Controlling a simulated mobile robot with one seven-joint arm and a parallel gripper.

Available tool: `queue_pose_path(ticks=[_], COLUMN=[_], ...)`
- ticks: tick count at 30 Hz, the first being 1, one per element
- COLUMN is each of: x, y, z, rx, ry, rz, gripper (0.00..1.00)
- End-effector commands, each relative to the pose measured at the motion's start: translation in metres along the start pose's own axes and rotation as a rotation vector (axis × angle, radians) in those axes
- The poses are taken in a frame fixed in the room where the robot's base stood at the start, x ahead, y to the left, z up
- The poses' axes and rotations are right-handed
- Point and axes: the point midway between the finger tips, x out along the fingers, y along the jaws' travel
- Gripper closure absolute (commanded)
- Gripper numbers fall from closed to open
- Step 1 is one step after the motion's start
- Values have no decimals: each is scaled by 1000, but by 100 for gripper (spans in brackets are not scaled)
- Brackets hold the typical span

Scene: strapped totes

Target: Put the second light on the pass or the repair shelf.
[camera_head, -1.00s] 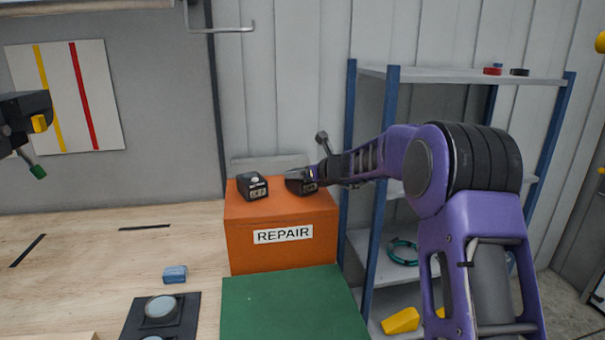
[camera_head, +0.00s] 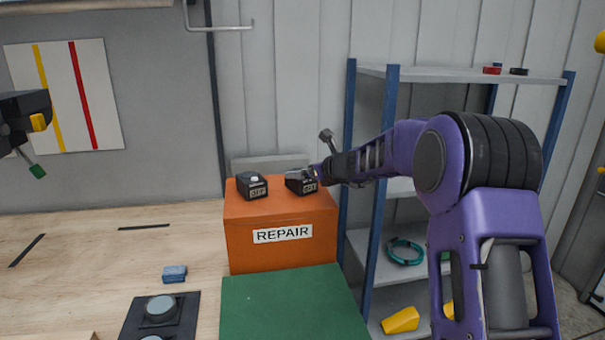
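The orange repair shelf (camera_head: 280,250), a box labelled REPAIR, stands at the back of the bench. Two small black lights with pale labels are on its top. One light (camera_head: 252,187) sits at the left, apart from my gripper. The other light (camera_head: 300,183) sits to its right, near the shelf's right side. My gripper (camera_head: 314,172) is at the right upper edge of this second light. The fingers are small and dark against it, so I cannot tell whether they touch it or how wide they are.
A green mat (camera_head: 290,305) lies in front of the orange box. A blue block (camera_head: 174,273) and a dark plate with round parts (camera_head: 160,315) lie on the wooden bench to the left. A blue-posted rack (camera_head: 385,200) stands close behind my arm.

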Motion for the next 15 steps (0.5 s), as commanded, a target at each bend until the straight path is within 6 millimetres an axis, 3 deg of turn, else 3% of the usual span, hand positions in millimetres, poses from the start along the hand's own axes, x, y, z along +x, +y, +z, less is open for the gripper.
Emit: queue_pose_path(ticks=[9, 15], x=[-67, -93], y=[-1, 0], z=[0, 0], rx=[0, 0], ry=[-1, 0], rz=[-3, -1], gripper=[0, 0])
